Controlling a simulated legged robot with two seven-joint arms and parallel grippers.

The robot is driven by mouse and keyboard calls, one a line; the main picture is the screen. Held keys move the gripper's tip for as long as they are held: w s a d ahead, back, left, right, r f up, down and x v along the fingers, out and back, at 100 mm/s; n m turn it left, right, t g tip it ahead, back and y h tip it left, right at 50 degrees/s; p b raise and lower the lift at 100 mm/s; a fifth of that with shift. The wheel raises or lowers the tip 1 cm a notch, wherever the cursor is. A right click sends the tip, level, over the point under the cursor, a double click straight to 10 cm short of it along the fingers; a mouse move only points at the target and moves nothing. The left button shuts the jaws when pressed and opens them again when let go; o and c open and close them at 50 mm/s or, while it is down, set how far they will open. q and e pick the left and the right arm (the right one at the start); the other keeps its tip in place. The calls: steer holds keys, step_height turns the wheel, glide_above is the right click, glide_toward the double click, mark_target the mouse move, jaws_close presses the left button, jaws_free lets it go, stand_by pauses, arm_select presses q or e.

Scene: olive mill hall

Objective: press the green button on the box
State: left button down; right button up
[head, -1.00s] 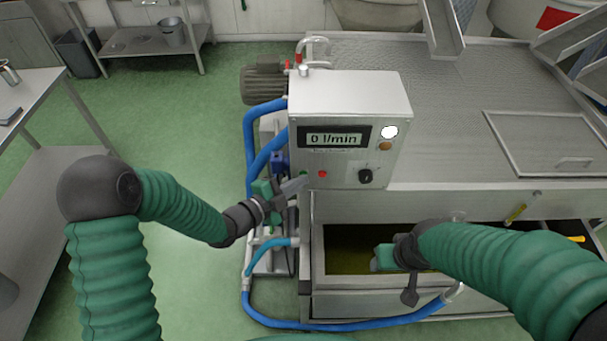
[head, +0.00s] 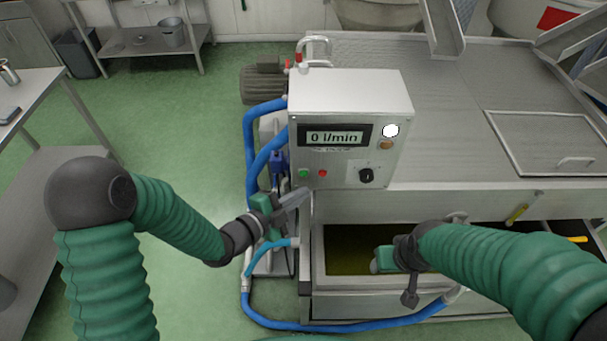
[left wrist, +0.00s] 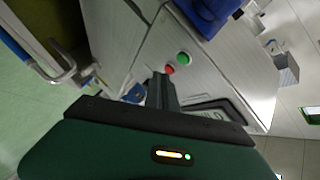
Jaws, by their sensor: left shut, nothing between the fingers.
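The light grey control box (head: 350,95) shows a display reading "0 l/min". The green button (head: 304,173) is at the lower left of its front, with the red button (head: 322,173) just to its right. My left gripper (head: 304,193) is shut and empty, its tips just below the green button in the picture. In the left wrist view the green button (left wrist: 183,58) is in clear sight, the red button (left wrist: 169,69) is nearer the shut fingers (left wrist: 160,79), and I see a gap to the green one. My right gripper (head: 382,258) is over the open tank; its fingers are not clear.
A black knob (head: 366,176), an orange button (head: 386,146) and a lit white round lamp (head: 390,131) are also on the box. Blue hoses (head: 250,150) and a motor (head: 262,85) stand left of it. The tank (head: 345,235) below holds dark liquid. Green floor is open at left.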

arm_select(q)
steer(key=shift+s, duration=1.25)
steer(key=s+a+f+n+g+y+b, duration=0.1)
steer(key=a+f+n+y, duration=0.25)
steer(key=a, duration=0.25)
steer(key=a+f+n+g+y+b, duration=0.1)
steer(key=a+f+n+g+y, duration=0.1)
steer(key=a+f+n+y, duration=0.25)
steer(key=s+a+r+n+g+y, duration=0.1)
steer(key=s+a+n+g, duration=0.1)
steer(key=s+a+n, duration=0.2)
steer(key=s+a+n+g+y+b, duration=0.1)
steer(key=s+a+n+g, duration=0.2)
steer(key=s+n, duration=0.5)
steer(key=shift+s+a+r+y, duration=0.35)
steer(key=shift+s+a, duration=0.25)
steer(key=shift+s, duration=0.35)
